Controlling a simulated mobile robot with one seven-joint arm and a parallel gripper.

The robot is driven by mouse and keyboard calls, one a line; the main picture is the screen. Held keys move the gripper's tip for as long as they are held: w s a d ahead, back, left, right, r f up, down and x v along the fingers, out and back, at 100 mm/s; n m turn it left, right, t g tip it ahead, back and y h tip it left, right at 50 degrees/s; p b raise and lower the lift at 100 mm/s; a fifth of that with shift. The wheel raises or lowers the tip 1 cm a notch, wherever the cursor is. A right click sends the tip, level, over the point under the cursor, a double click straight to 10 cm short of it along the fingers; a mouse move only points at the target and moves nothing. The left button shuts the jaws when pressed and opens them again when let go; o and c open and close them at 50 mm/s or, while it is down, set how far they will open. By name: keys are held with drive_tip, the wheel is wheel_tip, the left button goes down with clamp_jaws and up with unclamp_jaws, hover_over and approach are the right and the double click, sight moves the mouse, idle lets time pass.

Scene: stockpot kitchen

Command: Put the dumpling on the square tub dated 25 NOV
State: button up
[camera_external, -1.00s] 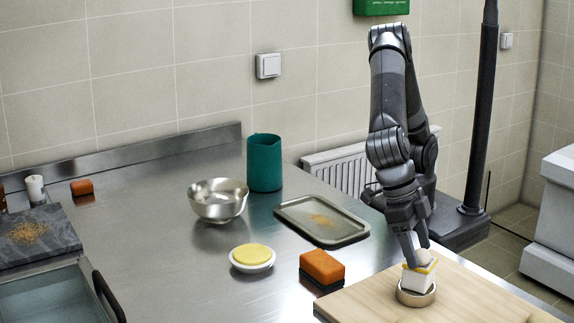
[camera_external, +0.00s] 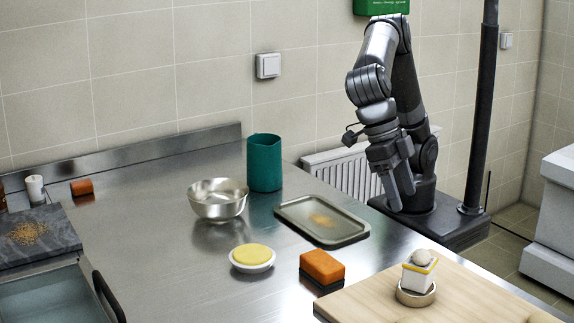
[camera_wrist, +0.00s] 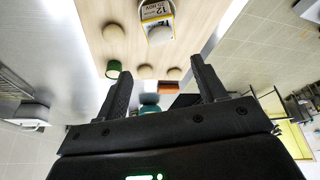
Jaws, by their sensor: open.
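A small square white tub (camera_external: 417,279) with a yellow rim stands in a shallow round metal dish (camera_external: 415,298) on the wooden board. A pale round dumpling (camera_external: 422,257) rests on its top. In the wrist view the tub (camera_wrist: 157,10) is at the top edge, with the dumpling (camera_wrist: 160,36) over its near side. My gripper (camera_external: 401,203) is open and empty, behind and above the board, apart from the tub. Its spread fingers show in the wrist view (camera_wrist: 160,75).
The wooden board (camera_external: 470,295) is at the front right. An orange sponge (camera_external: 322,266), a white dish with a yellow disc (camera_external: 252,257), a metal tray (camera_external: 318,221), a steel bowl (camera_external: 217,199) and a teal cup (camera_external: 264,163) stand left of it. Several pale round pieces (camera_wrist: 113,33) show in the wrist view.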

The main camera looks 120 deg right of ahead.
drive_tip(key=shift+d, duration=0.1)
drive_tip(key=s+d+r+m+t+h, duration=0.1)
drive_tip(key=s+d+m+t, duration=0.1)
drive_tip(key=s+d+m, duration=0.6)
drive_tip(key=s+d+r+m+t+h, duration=0.1)
drive_tip(key=s+d+m+t, duration=0.15)
drive_tip(key=d, duration=0.95)
drive_tip(key=s+d+r+m+t+h, duration=0.15)
drive_tip(key=s+d+m, duration=0.35)
drive_tip(key=d, duration=0.5)
drive_tip(key=s+d+f+m+t, duration=0.1)
drive_tip(key=s+d+f+m, duration=0.4)
drive_tip(key=s+d+m, duration=0.2)
drive_tip(key=shift+d+f+m+t, duration=0.25)
drive_tip(key=shift+d+m+t, duration=0.1)
drive_tip(key=shift+d, duration=0.25)
